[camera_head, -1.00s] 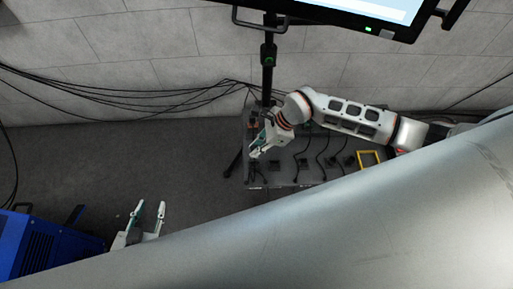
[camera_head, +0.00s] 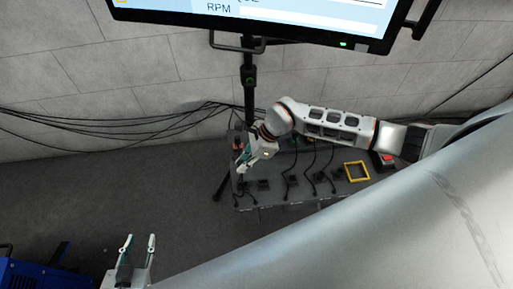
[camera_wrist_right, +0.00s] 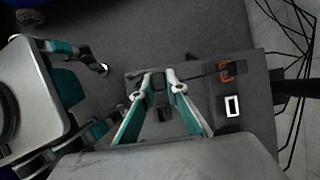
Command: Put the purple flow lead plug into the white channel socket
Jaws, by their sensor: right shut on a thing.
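My right gripper (camera_head: 242,163) is over the left part of the grey panel box (camera_head: 285,200). In the right wrist view its fingertips (camera_wrist_right: 160,78) are close together on a small dark thing (camera_wrist_right: 158,82), with a dark cable running from there to the right. I cannot make out a purple colour, so I cannot tell if this is the flow lead plug. A white-framed rectangle (camera_wrist_right: 233,106) shows on the box in the right wrist view; I cannot tell if it is the white channel socket. My left gripper (camera_head: 139,243) is open and empty above the floor, lower left.
An orange fitting (camera_wrist_right: 230,70) sits near the white frame. Several dark plugs and leads, a yellow frame (camera_head: 357,171) and a red button (camera_head: 388,157) are on the box. A monitor (camera_head: 300,22) on a black stand is behind. A blue machine (camera_head: 32,276) stands lower left.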

